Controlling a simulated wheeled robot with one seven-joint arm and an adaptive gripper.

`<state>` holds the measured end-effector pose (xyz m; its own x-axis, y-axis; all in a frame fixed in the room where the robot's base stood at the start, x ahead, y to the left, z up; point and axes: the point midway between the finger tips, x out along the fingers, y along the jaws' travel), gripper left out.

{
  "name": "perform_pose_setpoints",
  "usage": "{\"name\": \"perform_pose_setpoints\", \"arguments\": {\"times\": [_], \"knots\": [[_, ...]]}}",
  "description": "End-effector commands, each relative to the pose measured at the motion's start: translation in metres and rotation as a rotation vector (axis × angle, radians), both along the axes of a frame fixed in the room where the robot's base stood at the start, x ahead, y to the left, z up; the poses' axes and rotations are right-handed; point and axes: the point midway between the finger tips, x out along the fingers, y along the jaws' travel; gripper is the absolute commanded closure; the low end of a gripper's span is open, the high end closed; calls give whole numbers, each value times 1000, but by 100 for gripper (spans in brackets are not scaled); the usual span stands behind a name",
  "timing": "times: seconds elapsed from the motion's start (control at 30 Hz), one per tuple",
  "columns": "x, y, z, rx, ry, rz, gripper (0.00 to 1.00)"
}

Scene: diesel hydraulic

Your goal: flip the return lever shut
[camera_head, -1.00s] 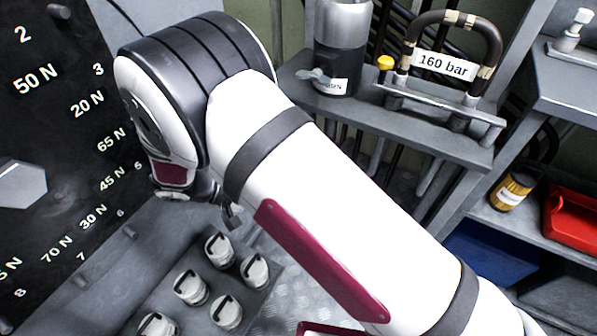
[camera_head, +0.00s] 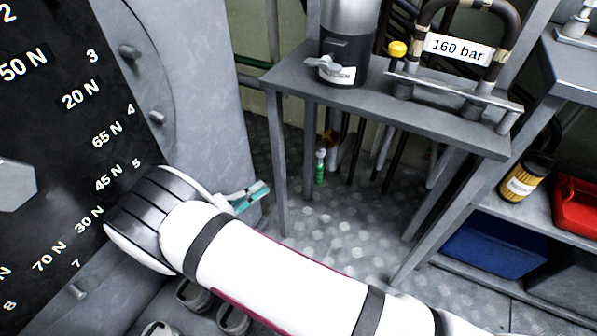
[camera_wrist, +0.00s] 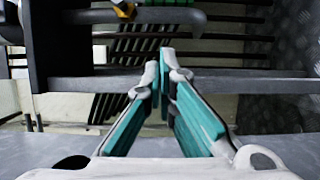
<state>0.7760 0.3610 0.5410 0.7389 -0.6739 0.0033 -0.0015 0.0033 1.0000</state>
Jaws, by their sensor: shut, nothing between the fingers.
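A small grey lever (camera_head: 322,64) sits low on the front of the dark cylinder (camera_head: 343,60) on the metal bench. A white label beside it is too small to read surely, so I cannot confirm that it is the return lever. My gripper (camera_head: 262,190) has teal fingers and is left of the bench legs, well below and apart from that lever. In the wrist view its fingertips (camera_wrist: 166,58) are together and hold nothing. They point at grey bars and dark rods. A yellow part with a dark end (camera_wrist: 124,10) shows at the top edge there.
The bench (camera_head: 440,125) carries a hose marked 160 bar (camera_head: 455,48) and a yellow knob (camera_head: 397,48). Below it hang dark pipes and a green-handled part (camera_head: 320,168). A black force board (camera_head: 60,130) stands left.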

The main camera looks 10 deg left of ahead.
Motion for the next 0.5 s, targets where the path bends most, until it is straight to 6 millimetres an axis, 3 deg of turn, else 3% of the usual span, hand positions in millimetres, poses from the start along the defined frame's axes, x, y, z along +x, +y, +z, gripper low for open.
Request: {"name": "perform_pose_setpoints", "arguments": {"times": [0.27,0.5], "knots": [[1,-1,0,2,1,-2,100],[21,-20,0,3,2,-5,100]]}}
